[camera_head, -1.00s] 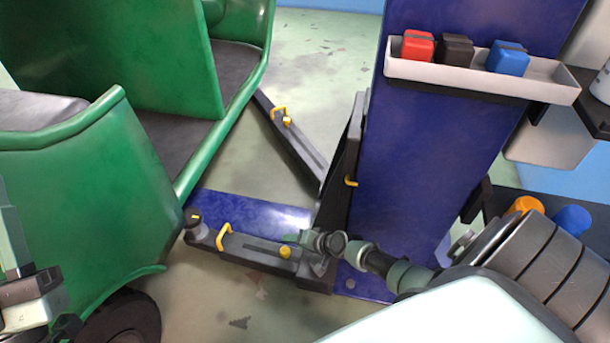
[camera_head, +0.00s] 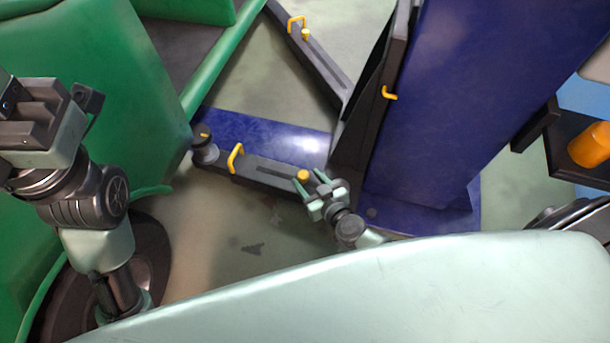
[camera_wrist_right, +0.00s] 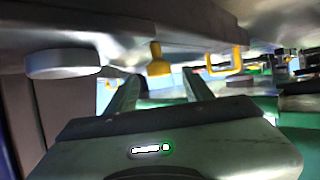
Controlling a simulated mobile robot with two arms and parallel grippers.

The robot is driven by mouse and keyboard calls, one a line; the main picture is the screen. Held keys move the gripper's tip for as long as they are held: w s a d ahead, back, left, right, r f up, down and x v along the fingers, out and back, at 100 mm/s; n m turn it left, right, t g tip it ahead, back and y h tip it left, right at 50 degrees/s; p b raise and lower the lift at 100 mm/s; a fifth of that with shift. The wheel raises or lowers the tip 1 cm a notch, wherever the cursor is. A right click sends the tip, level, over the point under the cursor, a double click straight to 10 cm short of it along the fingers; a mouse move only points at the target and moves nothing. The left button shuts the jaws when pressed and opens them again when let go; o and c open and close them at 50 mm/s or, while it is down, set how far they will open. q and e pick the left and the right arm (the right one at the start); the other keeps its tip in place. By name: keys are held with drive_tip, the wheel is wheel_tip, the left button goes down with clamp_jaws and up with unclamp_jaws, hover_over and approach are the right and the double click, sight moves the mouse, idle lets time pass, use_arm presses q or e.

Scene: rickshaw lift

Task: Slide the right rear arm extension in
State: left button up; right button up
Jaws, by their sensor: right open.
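The near lift arm (camera_head: 265,174) is dark and reaches left from the blue post. Its extension carries a yellow handle (camera_head: 236,158) and ends in a round pad (camera_head: 204,150) beside the green rickshaw (camera_head: 95,85). A yellow knob (camera_head: 303,175) sits on the arm nearer the post. My right gripper (camera_head: 311,178) is open and empty, with its fingertips close to this knob. In the right wrist view, the knob (camera_wrist_right: 158,62) shows beyond and between the spread fingers. My left gripper (camera_head: 38,112) is at the left; its fingers are not clear.
The blue post (camera_head: 450,100) stands right of the arm, on a blue base plate (camera_head: 270,134). A second lift arm (camera_head: 315,57) with a yellow handle reaches toward the rickshaw farther back. An orange object (camera_head: 590,145) sits on a dark shelf at right. Floor in front of the near arm is clear.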

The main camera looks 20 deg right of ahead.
sight(304, 176)
drive_tip(key=shift+b+x, duration=0.55)
drive_tip(key=shift+x, duration=1.2)
drive_tip(key=shift+c, duration=0.2)
clamp_jaws()
drive_tip(key=s+d, duration=0.2)
drive_tip(key=d, duration=0.1)
drive_tip(key=shift+s+d, duration=0.25)
drive_tip(key=shift+s, duration=0.05)
drive_tip(key=shift+o, duration=0.2)
unclamp_jaws()
